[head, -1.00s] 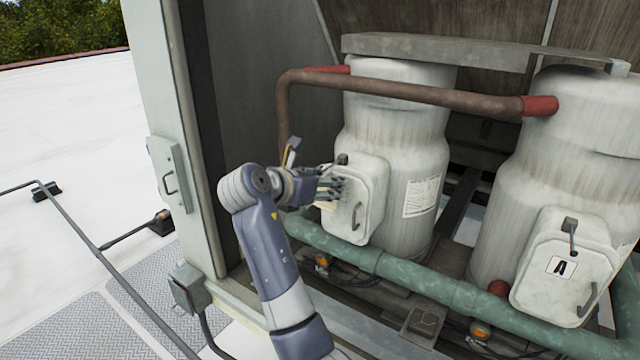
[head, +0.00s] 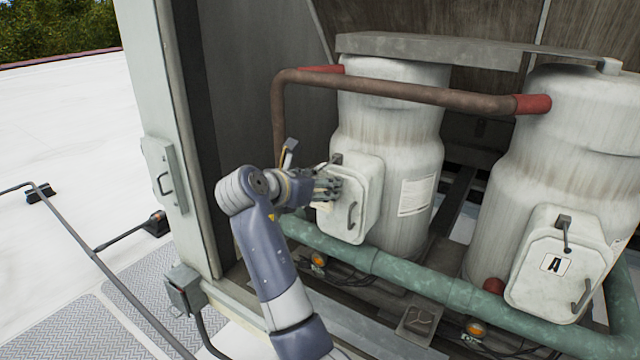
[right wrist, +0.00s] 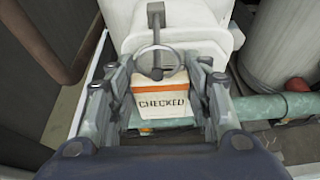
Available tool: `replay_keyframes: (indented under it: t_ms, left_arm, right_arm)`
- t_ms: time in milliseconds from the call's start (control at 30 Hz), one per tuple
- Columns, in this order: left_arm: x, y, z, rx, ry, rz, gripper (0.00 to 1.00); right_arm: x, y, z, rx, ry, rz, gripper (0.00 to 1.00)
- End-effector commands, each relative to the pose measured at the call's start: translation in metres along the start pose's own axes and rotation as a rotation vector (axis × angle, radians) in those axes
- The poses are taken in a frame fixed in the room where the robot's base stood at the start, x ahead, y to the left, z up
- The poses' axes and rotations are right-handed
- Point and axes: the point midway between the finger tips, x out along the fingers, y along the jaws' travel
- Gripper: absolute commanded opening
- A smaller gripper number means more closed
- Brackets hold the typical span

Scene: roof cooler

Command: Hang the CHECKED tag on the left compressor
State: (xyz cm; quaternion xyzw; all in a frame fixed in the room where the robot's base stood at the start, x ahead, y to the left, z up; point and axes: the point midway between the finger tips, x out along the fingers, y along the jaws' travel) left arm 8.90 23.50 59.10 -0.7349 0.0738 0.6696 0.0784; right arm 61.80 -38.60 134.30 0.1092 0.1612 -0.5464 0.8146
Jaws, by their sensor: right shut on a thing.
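The CHECKED tag (right wrist: 162,103) is white with an orange band and a metal ring (right wrist: 135,57) above it. My right gripper (right wrist: 163,108) is shut on the tag; in the head view this gripper (head: 328,190) is at the front box of the left compressor (head: 390,140) and hides most of the tag. In the right wrist view the box's hook (right wrist: 156,18) shows beyond the ring, and its dark round end appears inside the ring's outline. I cannot tell whether the hook passes through the ring. My left gripper is not in view.
A brown pipe (head: 400,90) crosses above my gripper, and a green pipe (head: 400,274) runs below. The cabinet frame (head: 165,100) stands at left.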

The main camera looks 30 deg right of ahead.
Motion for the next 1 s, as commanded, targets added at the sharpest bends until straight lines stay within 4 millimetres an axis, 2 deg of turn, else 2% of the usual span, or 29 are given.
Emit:
replay_keyframes:
  t_ms: [167, 200, 300, 600, 733, 867, 1000]
  left_arm:
    - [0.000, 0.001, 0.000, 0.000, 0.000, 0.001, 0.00]
    - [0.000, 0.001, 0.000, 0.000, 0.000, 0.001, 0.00]
    - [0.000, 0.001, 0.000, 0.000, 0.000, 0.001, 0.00]
    - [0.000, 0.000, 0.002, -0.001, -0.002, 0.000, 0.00]
    - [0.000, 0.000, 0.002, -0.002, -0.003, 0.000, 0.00]
    - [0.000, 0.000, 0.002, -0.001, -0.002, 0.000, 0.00]
    - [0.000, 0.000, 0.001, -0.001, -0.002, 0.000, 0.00]
  right_arm:
    - [0.000, 0.000, 0.000, 0.000, 0.000, 0.000, 0.22]
    - [0.000, 0.000, 0.000, 0.000, 0.000, 0.000, 0.50]
    - [0.000, 0.000, 0.000, 0.000, 0.000, 0.000, 0.69]
    - [0.000, 0.000, 0.000, 0.000, 0.001, 0.000, 0.69]
    - [-0.007, 0.000, 0.000, 0.000, 0.001, 0.000, 0.69]
    - [-0.028, 0.001, 0.000, 0.002, 0.001, 0.004, 0.69]
    - [-0.059, 0.001, 0.000, 0.002, 0.000, 0.004, 0.69]
